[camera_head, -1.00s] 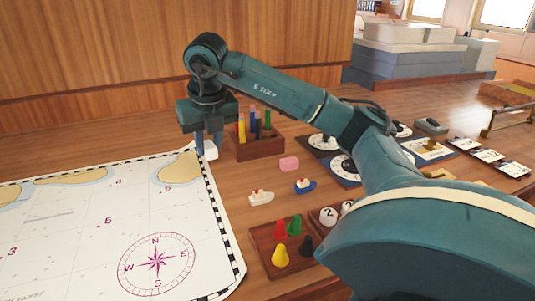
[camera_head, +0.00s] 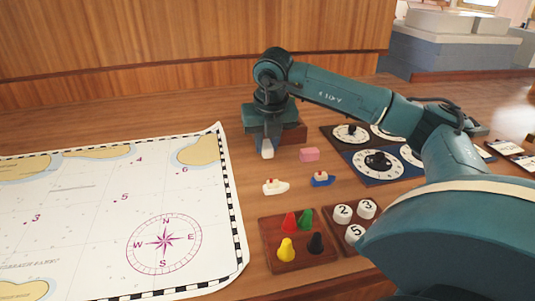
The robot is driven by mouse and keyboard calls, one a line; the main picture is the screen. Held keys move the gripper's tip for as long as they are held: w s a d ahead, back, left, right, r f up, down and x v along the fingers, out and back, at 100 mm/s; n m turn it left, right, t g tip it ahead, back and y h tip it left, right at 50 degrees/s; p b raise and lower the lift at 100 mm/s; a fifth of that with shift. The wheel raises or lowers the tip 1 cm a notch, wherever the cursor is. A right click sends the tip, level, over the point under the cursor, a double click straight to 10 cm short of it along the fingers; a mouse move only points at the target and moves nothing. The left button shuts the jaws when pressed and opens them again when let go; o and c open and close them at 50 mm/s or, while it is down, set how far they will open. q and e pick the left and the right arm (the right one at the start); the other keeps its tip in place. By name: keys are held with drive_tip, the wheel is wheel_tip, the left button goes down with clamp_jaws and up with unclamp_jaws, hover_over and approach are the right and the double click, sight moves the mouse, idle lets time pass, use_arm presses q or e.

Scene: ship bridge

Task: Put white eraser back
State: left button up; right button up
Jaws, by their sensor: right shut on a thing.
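The white eraser (camera_head: 267,149) is between the fingertips of my right gripper (camera_head: 267,143), which points down and is shut on it. It is near the table, just right of the chart's upper right corner; whether it touches the wood I cannot tell. A pink eraser (camera_head: 309,154) lies on the table to its right. The wooden pen holder (camera_head: 294,136) stands behind the gripper and is mostly hidden by it. My left gripper is not in view.
The chart (camera_head: 90,215) covers the left of the table. A white boat (camera_head: 275,186) and a blue boat (camera_head: 322,179) stand in front of the gripper. A tray with coloured pawns (camera_head: 276,266), numbered white pieces (camera_head: 343,211) and dial boards (camera_head: 372,177) lie nearer and to the right.

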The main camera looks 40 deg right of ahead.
sight(268, 146)
drive_tip(key=shift+f, duration=1.55)
drive_tip(key=shift+f, duration=0.2)
drive_tip(key=o, duration=0.9)
drive_tip(key=shift+r, duration=0.15)
drive_tip(key=v, duration=1.2)
drive_tip(key=shift+r, duration=0.1)
